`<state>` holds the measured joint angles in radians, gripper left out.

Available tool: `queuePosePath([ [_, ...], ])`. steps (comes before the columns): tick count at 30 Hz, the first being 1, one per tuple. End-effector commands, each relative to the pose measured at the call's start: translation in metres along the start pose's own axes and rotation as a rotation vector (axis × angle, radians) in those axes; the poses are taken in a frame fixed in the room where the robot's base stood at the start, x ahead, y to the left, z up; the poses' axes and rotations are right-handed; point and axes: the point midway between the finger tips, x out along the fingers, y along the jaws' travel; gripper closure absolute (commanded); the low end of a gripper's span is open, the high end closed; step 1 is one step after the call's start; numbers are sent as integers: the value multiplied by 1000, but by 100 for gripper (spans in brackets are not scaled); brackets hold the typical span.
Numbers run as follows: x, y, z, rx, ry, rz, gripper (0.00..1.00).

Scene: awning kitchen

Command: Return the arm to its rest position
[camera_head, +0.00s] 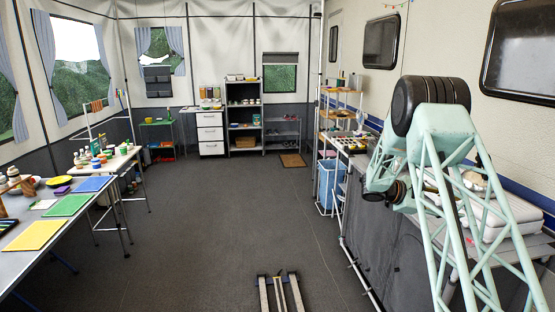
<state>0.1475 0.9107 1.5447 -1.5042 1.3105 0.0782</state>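My arm (450,150) fills the right side of the head view. It is a pale green lattice link with a large black ribbed joint (430,95) at its top. A lower pale green part with dark round joints (385,185) hangs to the left of the lattice, in front of the right-hand counter. I cannot make out the gripper's fingers. No object can be seen held by the arm.
A right-hand counter (375,240) runs along the wall behind my arm, with a pale case (500,215) on it. A left table (85,240) holds blue, green and yellow mats. The grey floor (220,220) between is open, with a rail (280,292) at the bottom.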

Motion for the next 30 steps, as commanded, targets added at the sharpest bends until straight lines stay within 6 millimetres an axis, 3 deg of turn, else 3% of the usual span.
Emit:
queuePosePath([
  [14, -45, -5, 79, 88, 51, -126, 68],
  [30, -100, -27, 161, 187, 123, -267, 68],
])
